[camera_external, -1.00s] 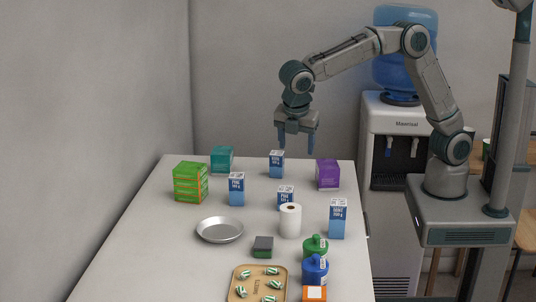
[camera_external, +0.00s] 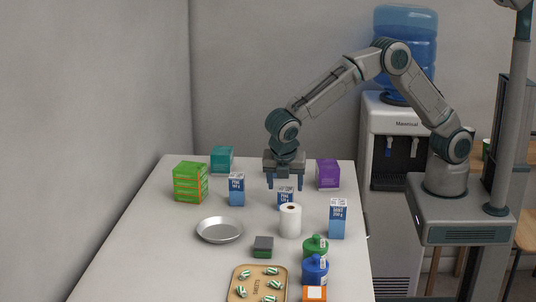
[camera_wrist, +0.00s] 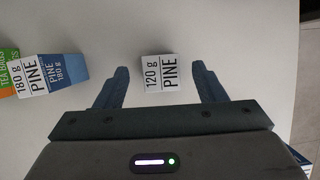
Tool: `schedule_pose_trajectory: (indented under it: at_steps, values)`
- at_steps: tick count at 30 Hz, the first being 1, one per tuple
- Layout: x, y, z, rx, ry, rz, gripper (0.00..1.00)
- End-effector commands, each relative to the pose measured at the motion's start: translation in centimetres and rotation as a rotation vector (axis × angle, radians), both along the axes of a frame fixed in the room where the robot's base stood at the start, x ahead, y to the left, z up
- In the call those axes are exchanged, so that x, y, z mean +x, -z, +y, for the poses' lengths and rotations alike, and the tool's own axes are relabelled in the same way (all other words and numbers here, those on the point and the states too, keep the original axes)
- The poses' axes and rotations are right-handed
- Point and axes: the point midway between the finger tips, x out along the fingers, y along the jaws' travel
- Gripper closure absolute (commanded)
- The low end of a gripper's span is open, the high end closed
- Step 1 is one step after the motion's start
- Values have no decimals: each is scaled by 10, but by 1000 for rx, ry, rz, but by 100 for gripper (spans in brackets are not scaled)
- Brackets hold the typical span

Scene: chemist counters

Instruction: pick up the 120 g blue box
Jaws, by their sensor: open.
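The 120 g blue box (camera_wrist: 160,74) shows its white top label, reading "120 g PINE", in the wrist view, between my two fingers. It seems to be the middle blue box (camera_external: 285,201) in the external view, behind the paper roll, which hides part of it. My gripper (camera_external: 285,185) is open and empty, pointing down just above this box, one finger to each side. It also shows in the wrist view (camera_wrist: 160,70). No contact is visible. A 180 g blue box (camera_wrist: 58,71) stands to the left, also in the external view (camera_external: 237,191).
A green tea box (camera_external: 188,183), teal box (camera_external: 221,158) and purple box (camera_external: 328,175) stand around. A white roll (camera_external: 290,221) and another blue box (camera_external: 338,219) are nearer. A metal dish (camera_external: 220,229), sponge (camera_external: 263,247), bottles (camera_external: 315,268) and tray (camera_external: 237,290) lie in front.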

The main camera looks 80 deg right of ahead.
Motion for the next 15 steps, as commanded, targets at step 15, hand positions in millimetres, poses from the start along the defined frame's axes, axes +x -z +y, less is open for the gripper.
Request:
schedule_pose_trajectory:
  at_steps: [15]
  values:
    - [-2, 49, -13, 0, 0, 0, 36]
